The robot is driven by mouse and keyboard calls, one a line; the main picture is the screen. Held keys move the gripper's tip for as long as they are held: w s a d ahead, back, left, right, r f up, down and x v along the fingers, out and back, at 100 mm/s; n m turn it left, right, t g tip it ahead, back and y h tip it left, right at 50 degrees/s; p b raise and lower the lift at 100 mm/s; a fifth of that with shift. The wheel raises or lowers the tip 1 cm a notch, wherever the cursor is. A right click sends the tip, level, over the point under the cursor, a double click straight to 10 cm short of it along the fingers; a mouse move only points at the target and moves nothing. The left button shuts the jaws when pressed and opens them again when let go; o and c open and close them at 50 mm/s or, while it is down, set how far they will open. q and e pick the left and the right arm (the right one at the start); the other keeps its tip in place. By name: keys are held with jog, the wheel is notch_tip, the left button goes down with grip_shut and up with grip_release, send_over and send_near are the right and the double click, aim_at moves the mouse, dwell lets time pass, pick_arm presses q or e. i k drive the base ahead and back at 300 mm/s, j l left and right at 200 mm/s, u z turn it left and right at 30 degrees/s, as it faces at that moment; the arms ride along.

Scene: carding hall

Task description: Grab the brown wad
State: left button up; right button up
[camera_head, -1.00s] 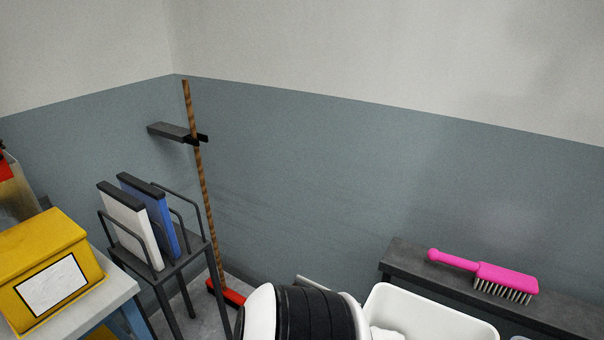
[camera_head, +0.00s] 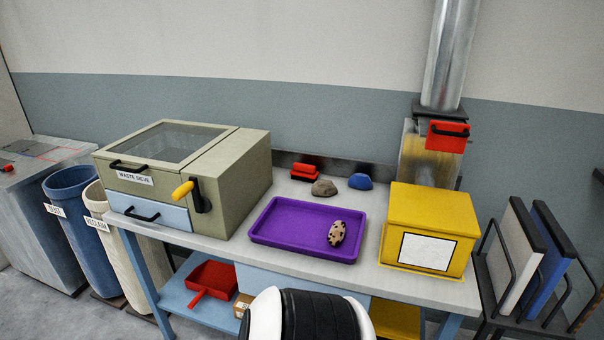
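A small grey-brown wad (camera_head: 324,188) lies on the light worktable (camera_head: 225,252), behind the purple tray (camera_head: 262,238). It is the closest match to the brown wad. A blue wad (camera_head: 360,182) lies just to its right, a little apart. A pale tan lump with dark specks (camera_head: 337,233) lies in the right part of the tray. Neither of my grippers is in view.
A waste sieve box (camera_head: 253,172) with a yellow-handled crank stands left on the table. A yellow box (camera_head: 430,212) stands right. Red blocks (camera_head: 305,170) lie at the back. A folder rack (camera_head: 520,292) is far right, bins (camera_head: 72,215) far left.

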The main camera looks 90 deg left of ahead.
aim_at(337, 233)
jog(key=u, duration=2.5)
